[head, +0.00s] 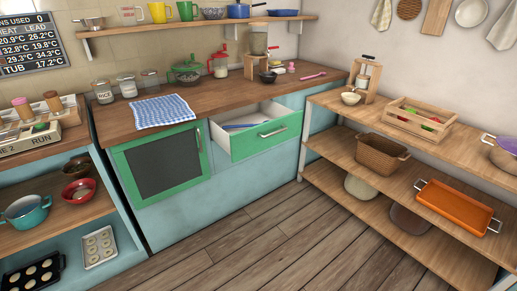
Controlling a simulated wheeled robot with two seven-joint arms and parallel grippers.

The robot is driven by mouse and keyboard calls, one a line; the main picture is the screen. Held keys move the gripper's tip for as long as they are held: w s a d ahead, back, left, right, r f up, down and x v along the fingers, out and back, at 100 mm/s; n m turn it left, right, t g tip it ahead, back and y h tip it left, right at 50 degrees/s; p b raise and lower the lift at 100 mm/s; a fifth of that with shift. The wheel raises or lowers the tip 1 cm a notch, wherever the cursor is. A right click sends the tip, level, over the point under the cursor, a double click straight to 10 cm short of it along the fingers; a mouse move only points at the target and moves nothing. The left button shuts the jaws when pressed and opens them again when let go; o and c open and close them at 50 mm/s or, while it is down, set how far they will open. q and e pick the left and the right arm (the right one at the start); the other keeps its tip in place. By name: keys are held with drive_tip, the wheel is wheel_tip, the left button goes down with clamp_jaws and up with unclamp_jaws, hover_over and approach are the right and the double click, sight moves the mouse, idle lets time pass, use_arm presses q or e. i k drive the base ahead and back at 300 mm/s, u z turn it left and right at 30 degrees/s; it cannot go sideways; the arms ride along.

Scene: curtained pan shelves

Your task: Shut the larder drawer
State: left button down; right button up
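The larder drawer (265,136) is pulled out from the counter on the far side of the room. It has a green front with a metal bar handle (272,131). Its white inside shows, with blue items (240,126) lying in it. Neither of my grippers shows in the head view.
A green-framed cupboard door (163,166) with a dark panel sits left of the drawer, looking shut. The wooden floor (260,245) in front is clear. An open shelf unit (335,150) with baskets and an orange tray (455,205) stands at right. Shelves with pots (25,212) stand at left.

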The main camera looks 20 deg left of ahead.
sight(283, 124)
drive_tip(key=z, duration=0.5)
drive_tip(key=i, duration=1.6)
drive_tip(key=u, duration=0.5)
